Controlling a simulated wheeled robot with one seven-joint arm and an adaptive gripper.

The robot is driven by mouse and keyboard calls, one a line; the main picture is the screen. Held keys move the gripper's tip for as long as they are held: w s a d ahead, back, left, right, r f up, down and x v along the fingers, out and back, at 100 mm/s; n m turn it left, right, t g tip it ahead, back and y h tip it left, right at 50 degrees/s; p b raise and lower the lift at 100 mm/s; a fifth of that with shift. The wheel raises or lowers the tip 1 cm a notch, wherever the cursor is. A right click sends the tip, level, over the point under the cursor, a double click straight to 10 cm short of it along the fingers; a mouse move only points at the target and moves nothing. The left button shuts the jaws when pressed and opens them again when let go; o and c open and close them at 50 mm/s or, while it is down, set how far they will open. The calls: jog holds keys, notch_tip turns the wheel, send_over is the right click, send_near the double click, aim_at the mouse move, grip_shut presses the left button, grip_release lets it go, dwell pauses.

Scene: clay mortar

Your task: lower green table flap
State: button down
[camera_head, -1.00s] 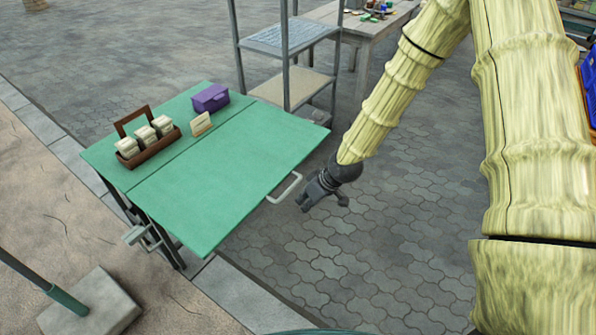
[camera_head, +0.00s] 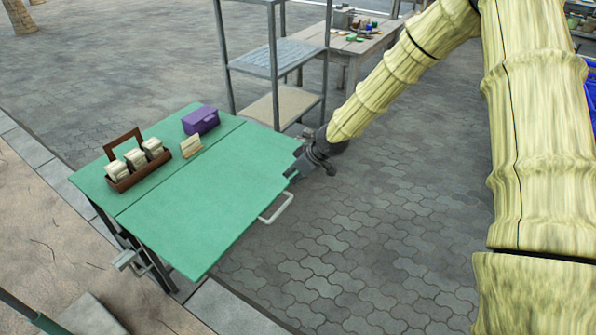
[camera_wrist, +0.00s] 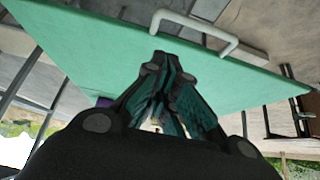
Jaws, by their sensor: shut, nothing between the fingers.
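The green table flap (camera_head: 205,210) is raised and looks level with the fixed green tabletop (camera_head: 96,184). A pale U-shaped handle (camera_head: 280,208) sticks out from its right edge. My gripper (camera_head: 294,172) is shut and empty at the flap's far right corner, overlapping that corner in the head view; I cannot tell whether it touches. In the wrist view, my closed fingers (camera_wrist: 170,75) show in front of the green flap (camera_wrist: 95,50), with the handle (camera_wrist: 196,27) beyond them. A grey bracket (camera_head: 125,260) sits at the table's near left side.
On the fixed top stand a brown carrier (camera_head: 138,173) with pale jars, a purple box (camera_head: 201,120) and a small cream card stand (camera_head: 191,146). A grey metal shelf (camera_head: 271,62) stands close behind. The paving right of the flap is clear.

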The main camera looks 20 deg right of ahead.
jog(key=f, duration=0.2)
jog(key=w+a+f, duration=0.1)
jog(key=f, duration=0.1)
jog(key=f+p, duration=0.1)
jog(key=f, duration=0.1)
jog(key=shift+w+a+f, duration=0.25)
jog(key=shift+w, duration=0.1)
jog(key=shift+s+d+f, duration=0.1)
jog(key=shift+d+f, duration=0.05)
jog(key=shift+f, duration=0.6)
jog(key=shift+f, duration=0.15)
